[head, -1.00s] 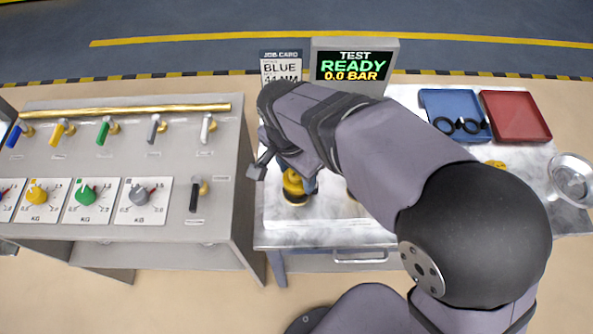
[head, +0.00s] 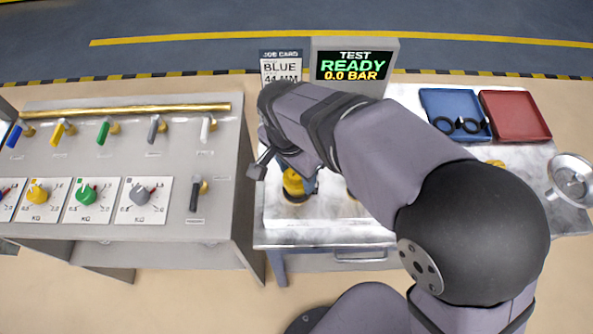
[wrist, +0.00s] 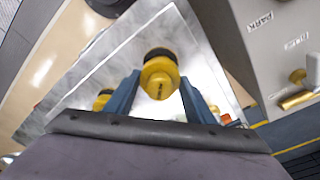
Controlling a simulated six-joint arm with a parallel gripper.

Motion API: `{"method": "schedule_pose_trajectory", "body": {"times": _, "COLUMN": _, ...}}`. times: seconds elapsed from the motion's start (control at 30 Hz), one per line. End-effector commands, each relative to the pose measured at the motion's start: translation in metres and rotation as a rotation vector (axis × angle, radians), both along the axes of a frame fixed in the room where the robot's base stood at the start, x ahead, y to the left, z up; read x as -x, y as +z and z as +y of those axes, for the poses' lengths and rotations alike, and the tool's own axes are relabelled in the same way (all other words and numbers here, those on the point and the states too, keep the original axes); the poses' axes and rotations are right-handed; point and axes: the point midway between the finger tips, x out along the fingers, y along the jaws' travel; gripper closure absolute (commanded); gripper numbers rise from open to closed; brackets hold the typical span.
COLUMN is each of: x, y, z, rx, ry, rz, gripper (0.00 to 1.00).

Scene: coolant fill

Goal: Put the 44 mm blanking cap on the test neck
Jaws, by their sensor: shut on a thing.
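A yellow cap (wrist: 159,78) with small dark lettering sits between the two blue fingers of my gripper (wrist: 159,90) in the wrist view, and the gripper is shut on it. A black round part shows at the cap's far end. In the head view the yellow cap (head: 293,182) is low over the pale bench plate, with a dark ring at its foot. My arm hides most of the gripper there. I cannot tell whether the cap touches a neck beneath it. The job card (head: 281,68) reads blue, 44 mm.
A test display (head: 353,67) reads READY, 0.0 BAR. A blue tray (head: 440,100) with black rings, a red tray (head: 515,115) and a metal bowl (head: 572,180) are at the right. Another yellow part (wrist: 102,98) shows beside the left finger. A valve panel (head: 130,165) stands at left.

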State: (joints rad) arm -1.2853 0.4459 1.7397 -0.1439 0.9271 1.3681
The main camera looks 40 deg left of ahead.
Motion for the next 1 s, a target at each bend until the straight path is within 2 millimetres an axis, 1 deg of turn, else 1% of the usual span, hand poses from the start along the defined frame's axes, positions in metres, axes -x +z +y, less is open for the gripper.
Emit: {"method": "schedule_pose_trajectory", "body": {"times": 1.0, "x": 0.0, "y": -0.022, "z": 0.0, "rx": 0.0, "ry": 0.0, "rz": 0.0, "gripper": 0.72}}
